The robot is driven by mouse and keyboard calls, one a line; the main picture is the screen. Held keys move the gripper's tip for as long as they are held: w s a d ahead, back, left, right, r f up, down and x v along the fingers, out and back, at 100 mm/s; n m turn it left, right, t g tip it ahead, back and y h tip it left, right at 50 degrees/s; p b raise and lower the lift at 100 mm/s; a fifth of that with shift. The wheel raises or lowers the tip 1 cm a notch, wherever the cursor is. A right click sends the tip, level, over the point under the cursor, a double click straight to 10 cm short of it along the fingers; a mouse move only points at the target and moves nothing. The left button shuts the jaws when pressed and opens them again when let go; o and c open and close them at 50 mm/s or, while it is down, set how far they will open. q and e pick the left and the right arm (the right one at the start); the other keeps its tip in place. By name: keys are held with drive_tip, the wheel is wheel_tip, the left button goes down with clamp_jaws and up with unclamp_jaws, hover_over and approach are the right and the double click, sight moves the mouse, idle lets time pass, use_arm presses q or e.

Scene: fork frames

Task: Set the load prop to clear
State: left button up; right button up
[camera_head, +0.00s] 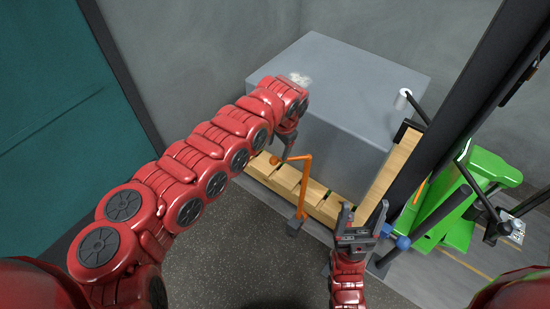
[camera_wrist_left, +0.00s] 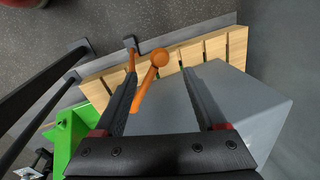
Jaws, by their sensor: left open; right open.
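The load prop appears to be the orange bent bar (camera_head: 303,188) with a round orange knob (camera_head: 275,160), rising from a dark foot in front of the pallet. In the left wrist view the orange knob (camera_wrist_left: 159,58) lies between the finger lines of my left gripper (camera_wrist_left: 160,76), with its bar running toward the palm side. My left gripper (camera_head: 284,151) is open, close by the knob; contact cannot be told. The grey block (camera_head: 345,95) stands on the wooden pallet (camera_head: 325,207) behind the prop. My right gripper (camera_head: 364,215) is open and empty, right of the prop.
A green forklift (camera_head: 485,168) with a dark mast (camera_head: 455,85) stands at the right. A black lever with a white knob (camera_head: 402,98) and a blue knob (camera_head: 403,243) are near it. A teal panel (camera_head: 55,120) is at the left. The dark floor (camera_head: 235,240) is clear at centre.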

sight(275, 158)
use_arm(q)
drive_tip(key=f, duration=0.5)
drive_tip(key=w+a+f+b, duration=0.1)
drive_tip(key=f, duration=0.1)
drive_tip(key=shift+f, duration=0.2)
clamp_jaws()
idle(1.1)
